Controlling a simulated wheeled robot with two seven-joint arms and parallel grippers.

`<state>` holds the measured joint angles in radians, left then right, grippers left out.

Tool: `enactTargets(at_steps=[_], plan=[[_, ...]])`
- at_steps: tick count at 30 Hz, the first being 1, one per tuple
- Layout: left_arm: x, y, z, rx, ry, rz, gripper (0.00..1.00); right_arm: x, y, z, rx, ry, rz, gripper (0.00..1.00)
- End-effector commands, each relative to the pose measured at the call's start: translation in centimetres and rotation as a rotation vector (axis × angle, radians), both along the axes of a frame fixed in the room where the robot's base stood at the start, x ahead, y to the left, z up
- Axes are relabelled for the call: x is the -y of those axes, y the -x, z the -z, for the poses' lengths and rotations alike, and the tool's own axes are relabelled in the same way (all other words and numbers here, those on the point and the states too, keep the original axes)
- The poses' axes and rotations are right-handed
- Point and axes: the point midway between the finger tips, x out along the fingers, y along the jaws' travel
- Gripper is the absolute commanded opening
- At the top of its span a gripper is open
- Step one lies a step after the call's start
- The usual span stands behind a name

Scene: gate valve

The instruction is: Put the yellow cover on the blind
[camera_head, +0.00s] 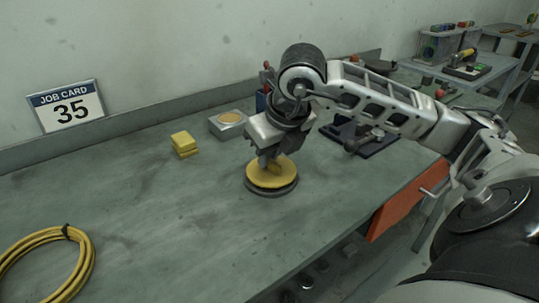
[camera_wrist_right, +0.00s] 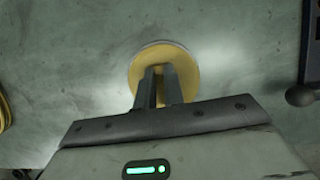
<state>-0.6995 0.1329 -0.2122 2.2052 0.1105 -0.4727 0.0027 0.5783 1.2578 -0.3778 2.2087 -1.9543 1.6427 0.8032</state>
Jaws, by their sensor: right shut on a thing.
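The yellow cover (camera_head: 265,178) is a round disc with a raised grip on top. It sits on or just above a dark grey round base, the blind (camera_head: 271,191), on the workbench; I cannot tell if they touch. My right gripper (camera_head: 270,164) comes down from above and is shut on the cover's grip. In the right wrist view the fingers (camera_wrist_right: 160,85) reach onto the yellow cover (camera_wrist_right: 187,66), and only a thin pale rim shows beyond it. My left gripper is not in view.
A job card (camera_head: 68,106) leans at the wall. A dark fixture (camera_head: 358,139) stands right of the gripper. The middle front is clear.

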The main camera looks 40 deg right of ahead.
Motion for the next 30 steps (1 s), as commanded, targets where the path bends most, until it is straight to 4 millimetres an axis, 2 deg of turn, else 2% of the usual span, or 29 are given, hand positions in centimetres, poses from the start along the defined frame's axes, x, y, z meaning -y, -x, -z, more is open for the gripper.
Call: enactTargets(at_steps=[13, 14, 15, 16, 25, 27, 30], plan=[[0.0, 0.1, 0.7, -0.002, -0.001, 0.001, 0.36, 0.0, 0.0, 0.8, 0.002, -0.001, 0.000, 0.00], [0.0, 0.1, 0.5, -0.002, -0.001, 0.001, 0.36, 0.0, 0.0, 0.6, 0.002, -0.001, 0.000, 0.18], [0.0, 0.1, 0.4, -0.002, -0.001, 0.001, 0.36, 0.0, 0.0, 0.6, 0.001, -0.001, 0.000, 0.29], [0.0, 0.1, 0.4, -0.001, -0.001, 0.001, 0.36, 0.0, 0.0, 0.6, 0.001, -0.001, 0.000, 0.32], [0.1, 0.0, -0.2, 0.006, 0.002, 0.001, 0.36, 0.0, 0.0, 0.4, 0.001, -0.001, 0.001, 0.32], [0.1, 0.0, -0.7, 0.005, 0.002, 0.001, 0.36, 0.0, 0.0, -0.2, 0.001, -0.001, 0.001, 0.32], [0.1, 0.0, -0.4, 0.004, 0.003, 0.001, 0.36, -0.1, 0.5, -1.3, 0.005, -0.001, -0.001, 0.32]])
